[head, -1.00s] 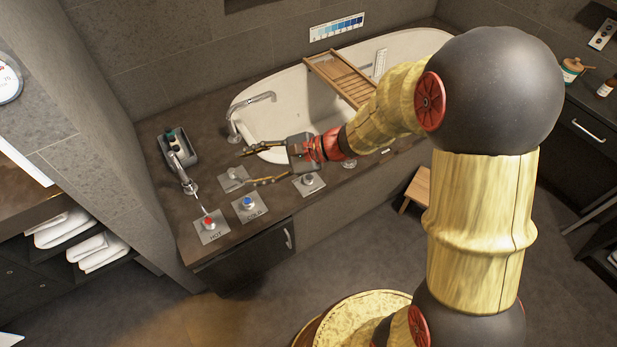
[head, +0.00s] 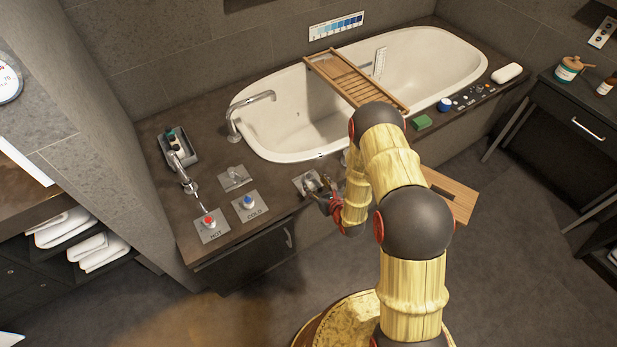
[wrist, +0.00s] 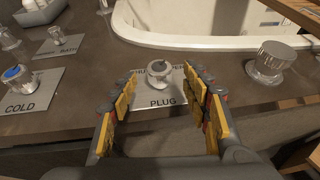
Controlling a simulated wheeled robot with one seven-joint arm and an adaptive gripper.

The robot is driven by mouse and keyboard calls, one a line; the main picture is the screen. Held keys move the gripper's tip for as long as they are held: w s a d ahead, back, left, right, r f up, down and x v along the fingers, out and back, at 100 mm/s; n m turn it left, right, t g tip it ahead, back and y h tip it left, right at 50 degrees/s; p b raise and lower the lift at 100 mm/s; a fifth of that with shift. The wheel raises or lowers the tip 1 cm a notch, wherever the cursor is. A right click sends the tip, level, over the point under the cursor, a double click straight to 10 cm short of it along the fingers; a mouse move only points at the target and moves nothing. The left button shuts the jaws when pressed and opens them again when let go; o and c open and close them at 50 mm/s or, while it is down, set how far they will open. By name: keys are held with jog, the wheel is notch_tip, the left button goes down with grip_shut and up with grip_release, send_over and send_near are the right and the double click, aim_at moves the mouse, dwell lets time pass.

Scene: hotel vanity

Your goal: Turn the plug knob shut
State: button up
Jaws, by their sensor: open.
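The plug knob (wrist: 159,80) is a round silver knob with a grey top on a metal plate marked PLUG (wrist: 164,100). In the wrist view it lies ahead, between my two fingers. My gripper (wrist: 159,88) is open, with yellow-padded fingers on the left and right of the knob, and no contact shows. In the head view my gripper (head: 317,185) is at the plug plate (head: 300,182) on the tub's front ledge, and it partly hides the knob there.
The cold knob (head: 249,202) and hot knob (head: 209,220) stand to the left, with the bath knob (head: 233,173) behind. Another silver knob (wrist: 270,62) stands right of the plug knob. The tub (head: 275,147) rim is just behind. A wooden stool (head: 450,195) stands below the ledge.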

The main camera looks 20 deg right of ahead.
aim_at(310, 177)
jog(key=b+x, duration=0.2)
jog(key=x, duration=0.4)
jog(key=shift+w+a+f, duration=0.1)
jog(key=shift+c, duration=1)
jog(key=c, duration=1)
